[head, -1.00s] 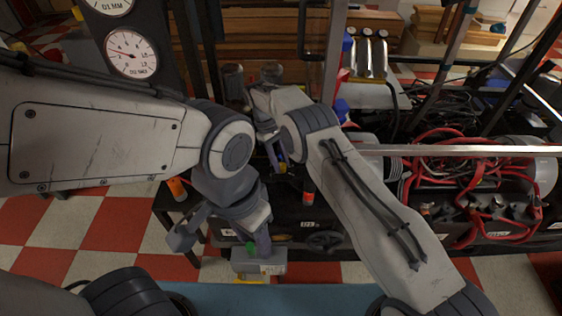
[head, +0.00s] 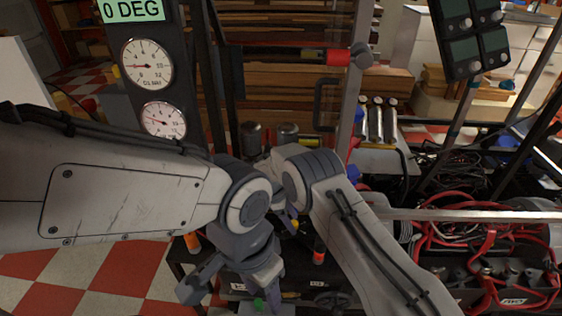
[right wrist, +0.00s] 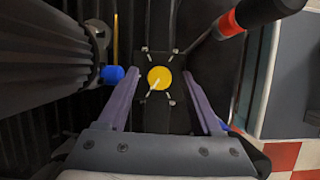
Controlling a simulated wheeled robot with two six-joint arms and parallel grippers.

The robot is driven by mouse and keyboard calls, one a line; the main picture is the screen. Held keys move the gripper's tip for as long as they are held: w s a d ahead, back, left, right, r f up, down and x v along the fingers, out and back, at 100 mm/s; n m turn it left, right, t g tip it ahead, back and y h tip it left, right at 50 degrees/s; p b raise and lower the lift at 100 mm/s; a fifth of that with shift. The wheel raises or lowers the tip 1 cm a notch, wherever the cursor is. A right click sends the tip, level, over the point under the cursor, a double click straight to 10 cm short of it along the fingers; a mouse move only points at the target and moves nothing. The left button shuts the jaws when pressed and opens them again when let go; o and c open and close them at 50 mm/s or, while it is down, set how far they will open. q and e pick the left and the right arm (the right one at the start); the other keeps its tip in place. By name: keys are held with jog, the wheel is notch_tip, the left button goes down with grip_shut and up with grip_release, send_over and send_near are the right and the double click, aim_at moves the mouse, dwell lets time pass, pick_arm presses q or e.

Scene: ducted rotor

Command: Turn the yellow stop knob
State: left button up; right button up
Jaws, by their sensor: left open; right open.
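The yellow stop knob (right wrist: 159,78) is a round yellow disc with a white pointer mark, on a dark square plate with small screws at its corners. My right gripper (right wrist: 160,75) is open in the right wrist view, with one purple-grey finger on each side of the knob. Gaps show between the fingers and the knob; how far off the tips are in depth, I cannot tell. In the head view my right gripper is mostly hidden behind my left arm. My left gripper (head: 232,292) is open and empty, low in the head view.
A black panel carries a green "0 DEG" readout (head: 134,10) and white dials (head: 146,63). A red-and-black handle (right wrist: 245,18) and a blue knob (right wrist: 112,75) are close to the right gripper. Red cables (head: 480,245) lie at the right.

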jog(key=n, duration=0.1)
jog(key=n+t+p, duration=0.1)
jog(key=n, duration=0.1)
jog(key=shift+s+r+n+p, duration=0.2)
jog(key=shift+r+n+p, duration=0.1)
jog(key=s+a+r+m+p, duration=0.1)
jog(key=s+r+p, duration=0.2)
jog(key=r, duration=0.7)
jog(key=s+a+r+m+y+p, duration=0.1)
jog(key=s+r, duration=0.4)
jog(key=r, duration=0.5)
jog(key=s+a+r+m+y+p, duration=0.1)
jog(key=s+r+m+p, duration=0.2)
jog(key=r, duration=0.7)
jog(key=shift+s+r+p, duration=0.4)
jog(key=shift+s+p, duration=0.1)
jog(key=shift+p, duration=0.75)
